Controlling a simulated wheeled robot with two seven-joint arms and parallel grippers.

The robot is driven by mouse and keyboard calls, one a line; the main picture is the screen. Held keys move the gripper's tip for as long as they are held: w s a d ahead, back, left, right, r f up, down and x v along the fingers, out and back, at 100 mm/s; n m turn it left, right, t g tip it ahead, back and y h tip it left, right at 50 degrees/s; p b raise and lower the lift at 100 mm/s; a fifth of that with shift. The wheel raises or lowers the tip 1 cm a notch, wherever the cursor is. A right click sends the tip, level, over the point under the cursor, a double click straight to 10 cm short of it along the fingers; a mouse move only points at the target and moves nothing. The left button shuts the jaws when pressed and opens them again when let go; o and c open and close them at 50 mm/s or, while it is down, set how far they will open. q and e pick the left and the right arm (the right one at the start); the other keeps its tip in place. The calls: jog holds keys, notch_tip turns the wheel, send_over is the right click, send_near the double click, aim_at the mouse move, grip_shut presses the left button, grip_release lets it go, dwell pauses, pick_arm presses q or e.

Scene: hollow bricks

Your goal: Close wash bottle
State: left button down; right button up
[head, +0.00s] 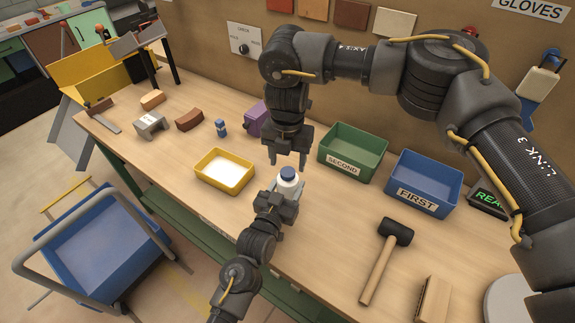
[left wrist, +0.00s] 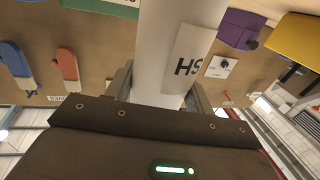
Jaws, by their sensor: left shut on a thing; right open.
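The wash bottle (head: 289,187) is white with a blue cap (head: 287,172) on its top. My left gripper (head: 285,199) comes in from below and is shut on the bottle's body. In the left wrist view the white bottle (left wrist: 175,45) rises between the fingers, with a label reading "HS". My right gripper (head: 288,160) points down just above the cap, open, with nothing between its fingers. Whether the cap sits tight cannot be told.
A yellow tray (head: 246,181) with a white inside stands left of the bottle. Green (head: 379,150) and blue (head: 450,187) bins stand right. A mallet (head: 380,267) lies at front right. A small blue item (head: 221,128) and several bricks lie further left.

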aim_at(288, 172)
jog(key=shift+r, duration=0.7)
jog(key=shift+c, duration=0.4)
jog(key=r+n, duration=0.2)
jog(key=n, duration=0.1)
jog(key=r+n, duration=0.1)
jog(key=shift+w+d+r+n+t, duration=0.3)
jog(key=shift+d+r, duration=0.05)
jog(key=shift+s+a+f+n, duration=0.1)
jog(key=shift+s+a+n, duration=0.2)
jog(key=shift+n, duration=0.2)
jog(key=shift+f, duration=0.1)
jog(key=shift+f, duration=3.95)
